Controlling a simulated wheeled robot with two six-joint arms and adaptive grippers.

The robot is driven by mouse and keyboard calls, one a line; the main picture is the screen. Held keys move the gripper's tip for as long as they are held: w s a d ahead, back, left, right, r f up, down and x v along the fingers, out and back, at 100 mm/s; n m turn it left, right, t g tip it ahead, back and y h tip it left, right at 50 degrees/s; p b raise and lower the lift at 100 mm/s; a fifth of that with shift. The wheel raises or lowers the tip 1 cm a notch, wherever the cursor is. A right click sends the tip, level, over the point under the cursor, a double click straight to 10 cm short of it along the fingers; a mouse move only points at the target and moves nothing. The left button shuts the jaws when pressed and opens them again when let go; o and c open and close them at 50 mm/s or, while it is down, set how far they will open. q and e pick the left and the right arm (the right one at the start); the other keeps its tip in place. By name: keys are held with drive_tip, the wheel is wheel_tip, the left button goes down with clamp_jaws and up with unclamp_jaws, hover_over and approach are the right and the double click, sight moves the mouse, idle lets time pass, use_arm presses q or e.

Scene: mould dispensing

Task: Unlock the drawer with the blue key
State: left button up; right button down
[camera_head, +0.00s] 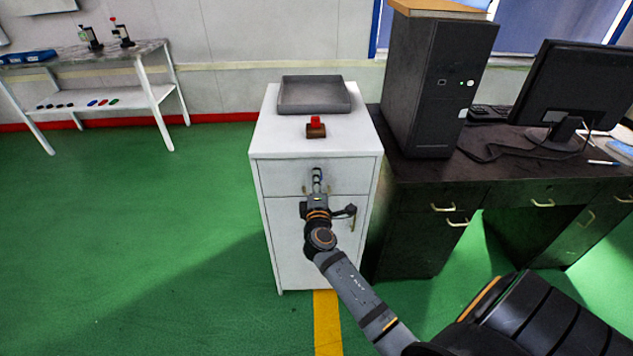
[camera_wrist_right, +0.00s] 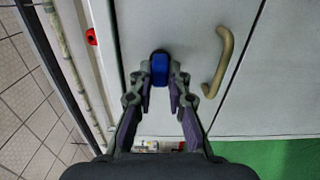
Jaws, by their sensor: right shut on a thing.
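The white cabinet (camera_head: 290,225) stands in the middle of the head view, with a drawer (camera_head: 345,175) at its top front. My right gripper (camera_head: 317,185) is at the drawer front. In the right wrist view my right gripper (camera_wrist_right: 160,80) is shut on the blue key (camera_wrist_right: 160,66), whose blue head shows between the fingertips. The key's far end points at the drawer face and is hidden, so I cannot tell whether it is in a lock. A brass drawer handle (camera_wrist_right: 219,62) is right of the fingers in the wrist view. My left gripper is not in view.
A grey tray (camera_head: 314,108) and a small brown block with a red top (camera_head: 315,127) sit on the cabinet. A dark desk (camera_head: 400,180) with a computer tower (camera_head: 432,85) stands close on the right. Green floor is clear on the left.

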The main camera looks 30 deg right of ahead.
drive_tip(key=c, duration=1.3)
unclamp_jaws()
drive_tip(key=v, duration=0.7)
drive_tip(key=shift+s, duration=0.2)
drive_tip(key=shift+a, duration=0.15)
